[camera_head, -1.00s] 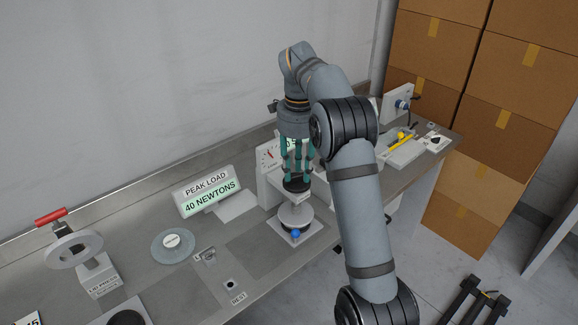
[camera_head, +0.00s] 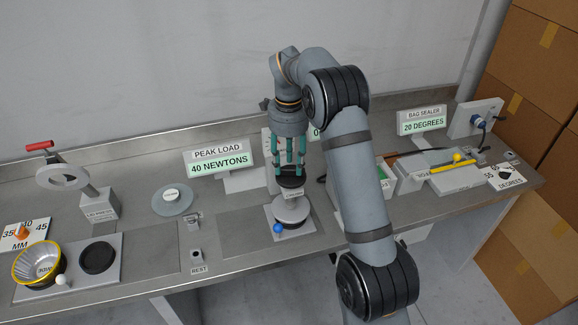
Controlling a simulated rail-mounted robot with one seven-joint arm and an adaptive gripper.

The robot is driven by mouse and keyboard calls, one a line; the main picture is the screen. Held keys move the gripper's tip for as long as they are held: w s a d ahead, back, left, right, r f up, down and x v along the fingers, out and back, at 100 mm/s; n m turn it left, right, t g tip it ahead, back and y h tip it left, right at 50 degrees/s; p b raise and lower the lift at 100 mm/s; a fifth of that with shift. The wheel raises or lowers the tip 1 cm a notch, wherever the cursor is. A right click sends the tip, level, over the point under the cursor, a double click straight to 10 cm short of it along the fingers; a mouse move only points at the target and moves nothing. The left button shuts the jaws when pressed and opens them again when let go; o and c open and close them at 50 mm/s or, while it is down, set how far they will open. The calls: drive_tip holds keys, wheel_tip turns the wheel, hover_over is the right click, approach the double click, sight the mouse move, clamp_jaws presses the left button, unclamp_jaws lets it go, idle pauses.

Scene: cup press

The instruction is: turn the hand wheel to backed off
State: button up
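The press stands in the middle of the bench, with a round black hand wheel (camera_head: 291,181) at its top. Below the wheel are a pale disc (camera_head: 291,210) and a blue ball (camera_head: 278,229). My gripper (camera_head: 291,168) points straight down, its teal fingers at the top of the wheel. I cannot tell whether the fingers touch the wheel or how far they are closed. The gripper hides part of the dial behind it. The peak load display (camera_head: 220,162) reads 40 newtons.
My arm covers the bench right of the press. A lid press (camera_head: 62,177) with a red handle, a yellow-rimmed basket (camera_head: 40,264) and a round grey plate (camera_head: 172,200) stand to the left. A bag sealer (camera_head: 448,170) is on the right. Cardboard boxes (camera_head: 535,85) stand beyond.

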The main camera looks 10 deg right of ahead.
drive_tip(key=shift+a+f, duration=0.1)
drive_tip(key=shift+f, duration=0.75)
drive_tip(key=c, duration=0.3)
clamp_jaws()
